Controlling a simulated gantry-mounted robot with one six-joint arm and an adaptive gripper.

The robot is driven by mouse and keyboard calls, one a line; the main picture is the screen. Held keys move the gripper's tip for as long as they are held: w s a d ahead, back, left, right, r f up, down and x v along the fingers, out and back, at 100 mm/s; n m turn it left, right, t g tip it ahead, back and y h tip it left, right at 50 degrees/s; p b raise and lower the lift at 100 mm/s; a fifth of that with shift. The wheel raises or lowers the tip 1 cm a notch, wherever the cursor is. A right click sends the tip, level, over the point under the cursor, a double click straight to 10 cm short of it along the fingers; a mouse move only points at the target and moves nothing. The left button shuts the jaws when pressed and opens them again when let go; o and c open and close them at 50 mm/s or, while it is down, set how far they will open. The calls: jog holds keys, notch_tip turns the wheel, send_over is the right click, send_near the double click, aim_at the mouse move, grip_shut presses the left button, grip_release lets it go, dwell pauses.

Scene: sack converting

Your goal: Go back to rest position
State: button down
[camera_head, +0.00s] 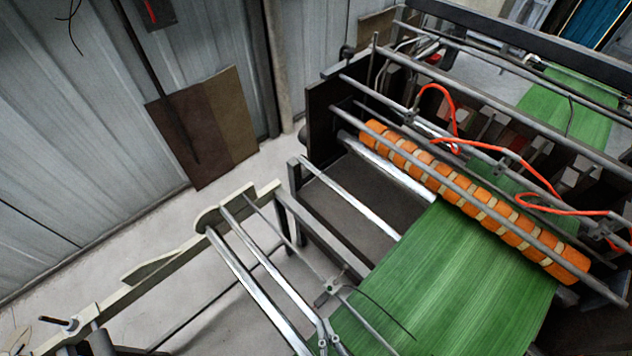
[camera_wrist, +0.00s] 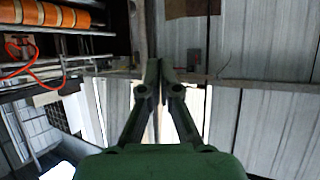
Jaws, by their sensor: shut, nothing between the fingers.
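My gripper (camera_wrist: 159,68) shows in the wrist view, with its two dark fingers reaching up from a green body. The fingertips are together and nothing is between them. The fingers point toward grey corrugated wall panels, apart from the machine. The head view does not show my gripper. In the head view the sack machine has an orange segmented roller (camera_head: 470,200) and a green sheet (camera_head: 450,285) running under it. The orange roller also shows in the wrist view (camera_wrist: 50,14) at the upper left.
Metal bars (camera_head: 255,290) and a pale frame rail (camera_head: 125,290) stand at the lower left of the head view. Red hoses (camera_head: 500,152) loop over the machine. A brown board (camera_head: 205,125) leans on the corrugated wall (camera_head: 80,130). The pale floor between wall and machine is clear.

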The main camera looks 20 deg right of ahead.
jog(key=w+a+r, duration=0.2)
jog(key=w+r, duration=0.4)
jog(key=r, duration=0.1)
jog(key=w+a+r, duration=0.3)
jog(key=w+r, duration=0.3)
jog(key=r, duration=0.1)
jog(key=shift+a, duration=0.35)
jog(key=shift+f, duration=0.1)
